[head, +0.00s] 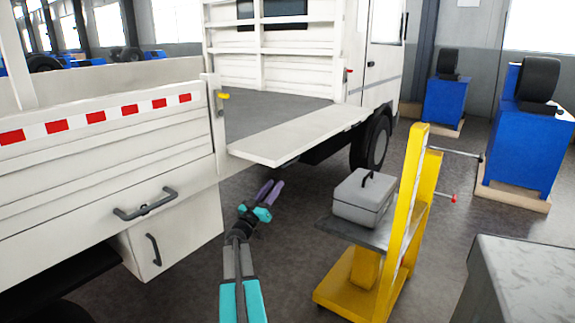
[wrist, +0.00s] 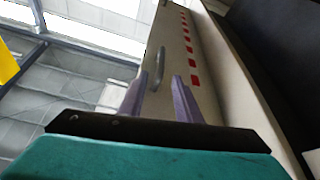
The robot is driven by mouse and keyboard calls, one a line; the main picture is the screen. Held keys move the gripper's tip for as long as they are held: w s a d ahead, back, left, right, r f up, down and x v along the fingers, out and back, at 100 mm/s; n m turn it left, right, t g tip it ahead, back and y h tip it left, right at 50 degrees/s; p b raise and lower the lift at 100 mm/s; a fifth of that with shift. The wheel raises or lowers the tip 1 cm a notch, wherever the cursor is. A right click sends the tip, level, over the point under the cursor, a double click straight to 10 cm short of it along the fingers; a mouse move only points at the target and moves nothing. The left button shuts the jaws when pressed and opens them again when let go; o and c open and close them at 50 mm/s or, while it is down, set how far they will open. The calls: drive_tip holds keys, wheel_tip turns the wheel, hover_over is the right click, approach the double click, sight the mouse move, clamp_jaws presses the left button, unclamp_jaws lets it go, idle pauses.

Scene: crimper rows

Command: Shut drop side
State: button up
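The white truck's drop side (head: 300,135) hangs open, swung down to roughly level beside the grey bed. A yellow-tipped latch (head: 223,96) is on the post at its left end, and a red-tipped latch (head: 348,71) is at its right end. My gripper (head: 270,188), with purple fingers, is below and in front of the open panel, apart from it. In the wrist view the two fingers (wrist: 158,98) stand apart with nothing between them. Beyond them is a pale panel (wrist: 205,100) with red-and-white marks and a grey handle (wrist: 158,65); I cannot tell which panel this is.
At left a shut side panel (head: 100,150) with red-and-white tape has a dark handle (head: 145,204). A yellow trolley (head: 412,190) carrying a grey box (head: 364,197) stands right of my gripper. A grey cabinet (head: 520,280) is at front right. Floor between truck and trolley is clear.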

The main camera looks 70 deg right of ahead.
sight(290, 162)
drive_tip(key=shift+d, duration=0.1)
drive_tip(key=shift+p+x, duration=0.3)
drive_tip(key=shift+x, duration=6.45)
drive_tip(key=shift+c, duration=0.3)
clamp_jaws()
drive_tip(key=shift+r, duration=0.1)
